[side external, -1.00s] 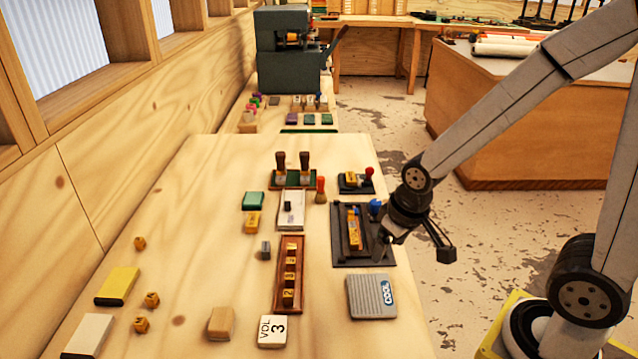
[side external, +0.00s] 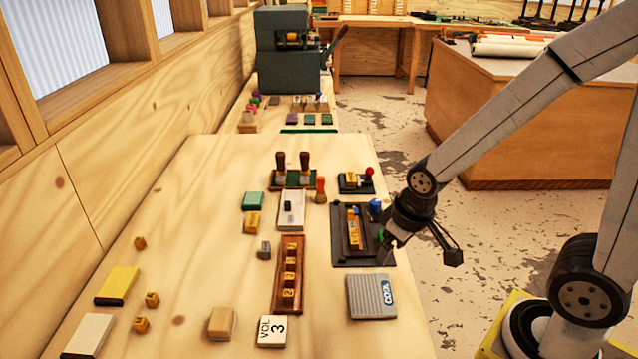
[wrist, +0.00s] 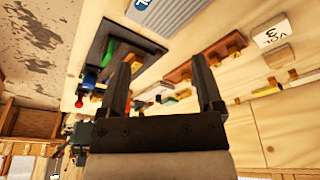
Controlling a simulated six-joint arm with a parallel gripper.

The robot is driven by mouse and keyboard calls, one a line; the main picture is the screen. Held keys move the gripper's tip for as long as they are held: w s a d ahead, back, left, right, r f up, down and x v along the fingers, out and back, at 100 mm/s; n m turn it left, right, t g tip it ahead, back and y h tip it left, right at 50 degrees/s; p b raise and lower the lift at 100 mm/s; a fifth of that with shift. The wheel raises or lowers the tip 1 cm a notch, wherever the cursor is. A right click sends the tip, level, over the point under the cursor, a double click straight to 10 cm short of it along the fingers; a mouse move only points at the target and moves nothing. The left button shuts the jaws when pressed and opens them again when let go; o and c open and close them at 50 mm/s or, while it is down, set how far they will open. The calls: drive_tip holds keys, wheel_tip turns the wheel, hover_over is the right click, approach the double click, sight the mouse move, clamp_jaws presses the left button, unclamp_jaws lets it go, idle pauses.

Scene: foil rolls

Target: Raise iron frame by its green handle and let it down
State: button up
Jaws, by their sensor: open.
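The dark iron frame (side external: 338,240) lies flat on the table near its right edge, with a yellow-brown block (side external: 354,228) inside it. A blue knob (side external: 376,206) stands at its far right corner. In the wrist view, the dark frame (wrist: 97,48) is at upper left, and a green piece (wrist: 108,50) that looks like the handle shows on it. My gripper (side external: 419,252) is open and empty, above the frame's right side. Its spread fingers (wrist: 165,65) show in the wrist view.
A grey ribbed "COOL" box (side external: 370,297) lies just nearer than the frame. A small dark stand with a red knob (side external: 369,171) is beyond it. A reddish wooden rack (side external: 289,274) with several yellow blocks is to the left.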

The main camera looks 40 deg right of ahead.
drive_tip(key=shift+w+d, duration=0.1)
drive_tip(key=c, duration=0.5)
drive_tip(key=shift+o, duration=0.2)
drive_tip(key=w+d+m, duration=0.4)
drive_tip(key=d, duration=0.2)
drive_tip(key=w+d+m+g+y, duration=0.1)
drive_tip(key=w+d+m, duration=0.2)
drive_tip(key=d+m, duration=0.2)
drive_tip(key=shift+w+d+f+y, duration=0.3)
drive_tip(key=shift+w+d+f, duration=0.15)
drive_tip(key=shift+d, duration=0.3)
drive_tip(key=shift+f, duration=0.15)
drive_tip(key=shift+w+a+f, duration=0.15)
drive_tip(key=shift+a+f, duration=0.05)
drive_tip(key=shift+f, duration=1)
drive_tip(key=shift+w+a+f, duration=0.15)
drive_tip(key=shift+w+f, duration=0.05)
drive_tip(key=shift+f, duration=1.05)
drive_tip(key=shift+w+a+f, duration=0.15)
drive_tip(key=shift+a+f, duration=0.05)
drive_tip(key=shift+f, duration=1)
drive_tip(key=shift+c, duration=0.2)
clamp_jaws()
